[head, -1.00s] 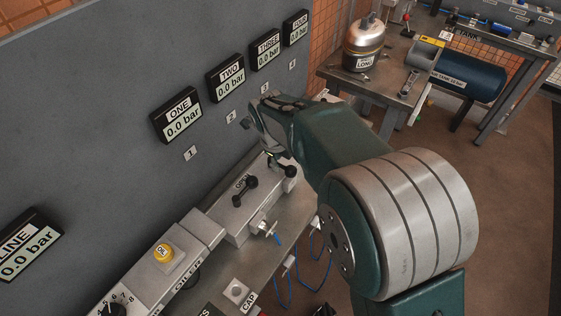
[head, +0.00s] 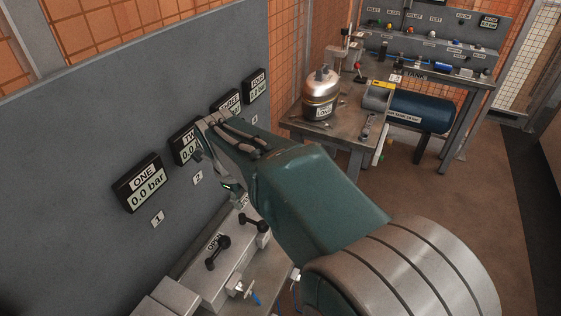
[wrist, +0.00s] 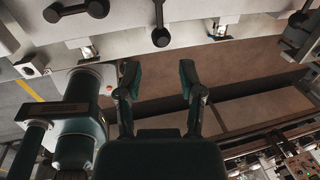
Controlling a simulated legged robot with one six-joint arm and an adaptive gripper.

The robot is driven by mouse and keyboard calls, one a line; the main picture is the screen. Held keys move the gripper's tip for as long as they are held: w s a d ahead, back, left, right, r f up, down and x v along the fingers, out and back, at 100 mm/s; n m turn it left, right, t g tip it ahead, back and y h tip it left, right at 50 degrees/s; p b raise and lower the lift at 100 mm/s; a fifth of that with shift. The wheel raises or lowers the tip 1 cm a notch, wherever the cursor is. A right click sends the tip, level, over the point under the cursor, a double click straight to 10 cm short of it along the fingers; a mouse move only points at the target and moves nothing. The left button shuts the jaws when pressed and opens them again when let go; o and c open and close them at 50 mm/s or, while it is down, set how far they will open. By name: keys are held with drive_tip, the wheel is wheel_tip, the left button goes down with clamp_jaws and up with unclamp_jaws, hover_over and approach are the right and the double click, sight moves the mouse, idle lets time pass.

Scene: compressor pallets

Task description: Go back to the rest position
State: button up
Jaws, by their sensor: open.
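My gripper (wrist: 158,78) is open and empty in the wrist view, its two fingers apart with floor and bench edge showing between and beyond them. In the head view, my gripper (head: 215,160) is raised in front of the wall panel and partly covers the gauge TWO (head: 184,146). It is above the manifold block (head: 208,278) with its black lever handles (head: 217,252). The fingertips are small and partly hidden there, and no object shows in them.
Gauges ONE (head: 139,183), THREE (head: 226,101) and FOUR (head: 255,85) hang on the grey panel (head: 80,120) close to my arm. A metal tank (head: 321,95) stands on a table (head: 345,130) behind. A blue cylinder (head: 420,113) lies beyond. Floor at right is clear.

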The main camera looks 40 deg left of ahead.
drive_tip(key=w+d+r+n, duration=0.2)
drive_tip(key=w+d+r, duration=0.1)
drive_tip(key=d, duration=0.6)
drive_tip(key=w+d+r+n, duration=0.2)
drive_tip(key=w+d+r, duration=0.15)
drive_tip(key=d, duration=0.55)
drive_tip(key=w+d+r+n, duration=0.2)
drive_tip(key=w+d+r, duration=0.15)
drive_tip(key=d, duration=0.45)
drive_tip(key=s+d+f+n+t, duration=0.1)
drive_tip(key=s+d+n, duration=0.3)
drive_tip(key=d, duration=0.9)
drive_tip(key=s+d+f+n+t, duration=0.1)
drive_tip(key=s+d+n, duration=0.4)
drive_tip(key=d, duration=0.8)
drive_tip(key=s+t, duration=0.1)
drive_tip(key=s, duration=0.1)
drive_tip(key=shift+s+f+n, duration=0.3)
drive_tip(key=shift+s+f, duration=0.05)
drive_tip(key=shift+s, duration=0.05)
